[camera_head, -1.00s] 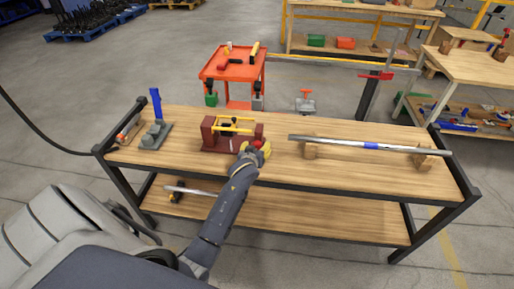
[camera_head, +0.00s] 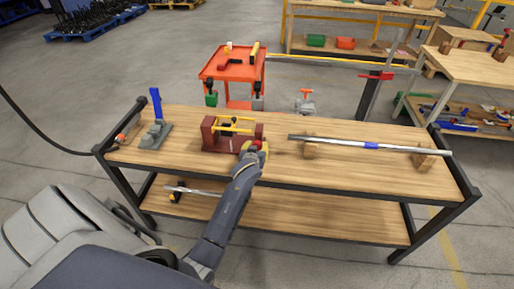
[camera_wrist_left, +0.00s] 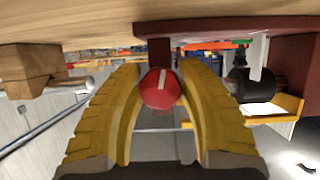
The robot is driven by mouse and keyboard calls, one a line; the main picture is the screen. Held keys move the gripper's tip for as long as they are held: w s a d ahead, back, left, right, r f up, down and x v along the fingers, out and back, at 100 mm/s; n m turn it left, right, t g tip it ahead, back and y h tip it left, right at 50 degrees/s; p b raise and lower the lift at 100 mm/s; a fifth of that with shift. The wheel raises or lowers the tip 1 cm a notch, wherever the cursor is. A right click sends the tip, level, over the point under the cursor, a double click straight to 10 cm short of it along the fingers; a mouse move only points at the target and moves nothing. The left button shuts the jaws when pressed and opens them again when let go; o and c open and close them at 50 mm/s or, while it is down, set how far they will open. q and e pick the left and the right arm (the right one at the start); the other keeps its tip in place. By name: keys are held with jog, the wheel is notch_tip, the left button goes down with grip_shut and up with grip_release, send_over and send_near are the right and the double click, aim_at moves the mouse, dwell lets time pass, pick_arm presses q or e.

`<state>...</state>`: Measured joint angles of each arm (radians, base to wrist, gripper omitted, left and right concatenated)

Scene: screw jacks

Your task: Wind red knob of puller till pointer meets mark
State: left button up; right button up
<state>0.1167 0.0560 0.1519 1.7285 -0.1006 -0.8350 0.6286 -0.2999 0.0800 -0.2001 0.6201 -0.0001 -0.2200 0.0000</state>
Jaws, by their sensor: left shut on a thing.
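The puller (camera_head: 210,141) is a dark red frame with yellow bars, standing on the front middle of the wooden bench. Its red knob (camera_head: 245,147) is at the frame's front right. In the left wrist view the knob (camera_wrist_left: 161,89) is round with a white stripe and sits between two yellow fingers. My left gripper (camera_head: 255,149) is shut on this knob, with a finger on each side. In the left wrist view a dark red part of the puller (camera_wrist_left: 230,26) runs above the fingers. I cannot make out the pointer or the mark. My right gripper is not in view.
A metal bar with a blue band (camera_head: 371,146) lies on wooden blocks to the right. A grey tool with a blue handle (camera_head: 156,105) stands at the left. An orange cart (camera_head: 213,69) is behind the bench.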

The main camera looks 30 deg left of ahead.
pick_arm(q)
jog(key=shift+a+m+g+y, duration=0.15)
jog(key=shift+m+g+y, duration=0.25)
jog(key=shift+m+y, duration=1)
jog(key=shift+r+m, duration=0.1)
jog(key=shift+m, duration=0.4)
jog(key=o, duration=1.2)
jog(key=shift+s, duration=0.1)
jog(key=shift+v, duration=3.65)
jog(key=shift+r, duration=0.1)
